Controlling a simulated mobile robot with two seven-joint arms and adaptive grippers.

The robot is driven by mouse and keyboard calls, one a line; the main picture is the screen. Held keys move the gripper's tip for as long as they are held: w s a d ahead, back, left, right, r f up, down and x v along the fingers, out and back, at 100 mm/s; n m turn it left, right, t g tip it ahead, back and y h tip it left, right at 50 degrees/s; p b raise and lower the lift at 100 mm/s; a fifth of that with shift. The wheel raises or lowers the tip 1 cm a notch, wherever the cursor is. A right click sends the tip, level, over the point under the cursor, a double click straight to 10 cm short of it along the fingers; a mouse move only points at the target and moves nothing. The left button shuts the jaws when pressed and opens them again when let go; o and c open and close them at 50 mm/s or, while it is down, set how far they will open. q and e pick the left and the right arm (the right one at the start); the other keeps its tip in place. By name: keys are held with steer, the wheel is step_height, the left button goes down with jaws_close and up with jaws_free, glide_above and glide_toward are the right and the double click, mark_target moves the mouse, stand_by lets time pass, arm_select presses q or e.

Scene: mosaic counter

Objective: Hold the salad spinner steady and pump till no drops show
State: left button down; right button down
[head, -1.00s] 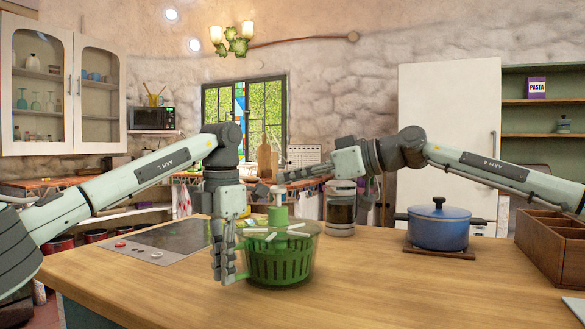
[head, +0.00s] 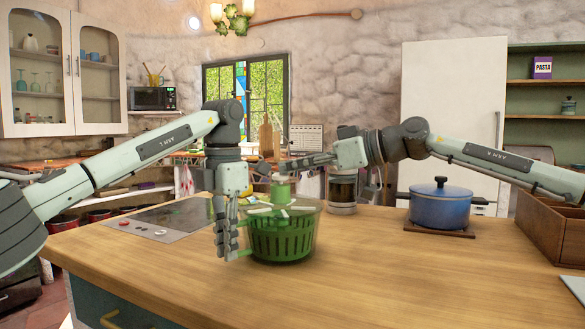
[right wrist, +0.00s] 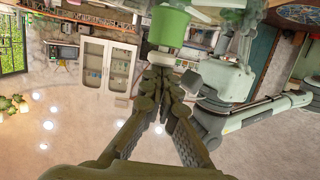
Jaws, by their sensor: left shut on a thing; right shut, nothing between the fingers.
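The green salad spinner (head: 283,243) stands upright on the wooden counter, with a see-through bowl around a slotted basket. Its green pump (head: 281,191) rises from the lid's middle. My left gripper (head: 230,248) points down at the spinner's left side, shut on its green side handle (head: 243,253). My right gripper (head: 265,168) is shut and empty, with its fingertips at the pump's top; I cannot tell whether they touch. In the right wrist view the green pump (right wrist: 168,27) lies just beyond the shut fingers (right wrist: 163,75). Drops are too small to make out.
A glass jar (head: 342,190) stands behind and right of the spinner. A blue pot (head: 440,206) sits on a trivet further right, near a wooden box (head: 550,235). A cooktop (head: 165,220) lies at left. The counter's front is clear.

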steer(key=s+d+r, duration=0.4)
steer(key=d+r, duration=0.2)
steer(key=d, duration=0.2)
steer(key=shift+s+d, duration=0.25)
steer(key=shift+s, duration=0.15)
steer(key=r, duration=0.2)
steer(key=shift+w+a+r, duration=0.15)
steer(key=shift+w+r, duration=0.05)
steer(key=shift+r, duration=0.2)
steer(key=shift+w+a+f, duration=0.8)
steer(key=shift+a+f, duration=0.3)
steer(key=shift+a, duration=0.3)
steer(key=shift+w+a+f, duration=0.8)
steer(key=shift+a+f, duration=0.25)
steer(key=shift+a, duration=0.35)
steer(key=shift+w+a+f, duration=0.8)
steer(key=shift+a+f, duration=0.3)
steer(key=shift+a, duration=0.3)
